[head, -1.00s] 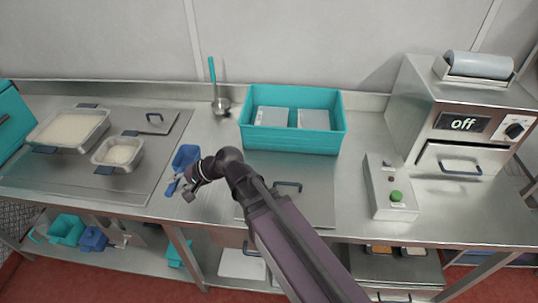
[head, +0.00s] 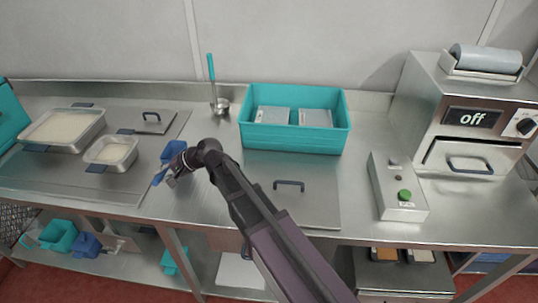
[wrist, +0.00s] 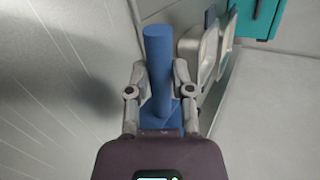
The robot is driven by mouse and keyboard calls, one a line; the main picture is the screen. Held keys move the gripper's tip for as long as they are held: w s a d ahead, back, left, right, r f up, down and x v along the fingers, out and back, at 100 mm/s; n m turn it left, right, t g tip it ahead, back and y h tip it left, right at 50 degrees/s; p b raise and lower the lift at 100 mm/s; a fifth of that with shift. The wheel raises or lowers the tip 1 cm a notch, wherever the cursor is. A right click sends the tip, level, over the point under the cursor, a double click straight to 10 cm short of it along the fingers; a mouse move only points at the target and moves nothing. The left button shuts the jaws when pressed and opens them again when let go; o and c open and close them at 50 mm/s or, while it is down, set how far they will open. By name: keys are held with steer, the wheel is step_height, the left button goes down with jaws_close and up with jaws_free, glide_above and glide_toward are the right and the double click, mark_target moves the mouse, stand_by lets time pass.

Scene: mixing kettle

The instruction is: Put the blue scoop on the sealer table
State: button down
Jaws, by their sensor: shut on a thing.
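The blue scoop (head: 173,150) is at the left-centre of the steel counter in the head view, at the end of my arm. My gripper (head: 167,177) is shut on it. In the wrist view the scoop's thick blue handle (wrist: 158,60) stands between the two fingers of my gripper (wrist: 154,78); much of the scoop is hidden there. I cannot tell whether the scoop touches the counter or is just above it. No surface is clearly marked as the sealer table; a steel machine reading "off" (head: 468,118) stands on the right of the counter.
Two trays of pale contents, one large (head: 66,128) and one small (head: 112,153), are left of the scoop. A ladle (head: 220,105) and a teal bin (head: 295,143) stand behind. A green-button box (head: 398,190) is at right. The counter between the bin and this box looks clear.

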steer(key=shift+w, duration=0.1)
steer(key=w+d, duration=0.2)
steer(key=w, duration=0.2)
steer(key=w+d+f+b, duration=0.1)
steer(key=w+d, duration=0.1)
steer(key=w, duration=0.2)
steer(key=w+d, duration=0.2)
steer(key=w, duration=0.3)
steer(key=shift+d+f, duration=0.2)
steer(key=shift+d, duration=0.05)
steer(key=shift+w+d, duration=0.25)
steer(key=shift+w, duration=0.3)
step_height(320, 180, down, 4)
steer(key=b, duration=0.4)
steer(key=shift+r, duration=0.15)
steer(key=c, duration=0.5)
jaws_free()
steer(key=shift+r, duration=0.1)
